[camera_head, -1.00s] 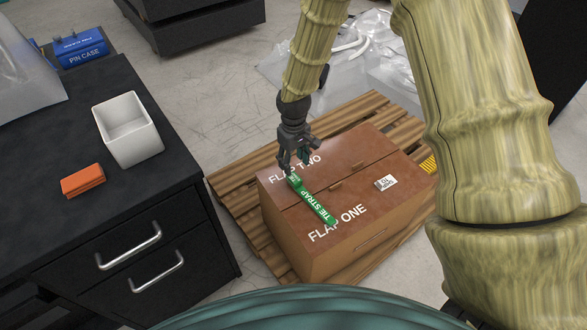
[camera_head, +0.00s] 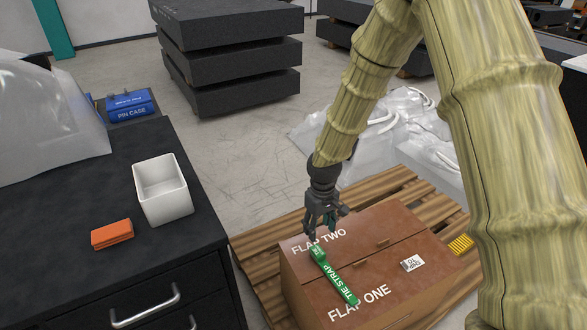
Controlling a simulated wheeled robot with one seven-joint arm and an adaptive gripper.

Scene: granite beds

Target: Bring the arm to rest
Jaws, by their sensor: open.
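My gripper (camera_head: 322,216) is open and points down above the left part of the brown box (camera_head: 385,270). It looks empty. The box lid has two flaps marked FLAP ONE and FLAP TWO, and both lie flat. A green tie strap (camera_head: 338,283) lies across the seam between the flaps. The strap's upper end is just below my fingertips; I cannot tell whether they touch it. My arm comes down from the upper right and hides part of the floor behind the box.
The box stands on a wooden pallet (camera_head: 263,262). Clear plastic wrap (camera_head: 395,140) lies behind the pallet. Dark slabs (camera_head: 228,55) are stacked at the back.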

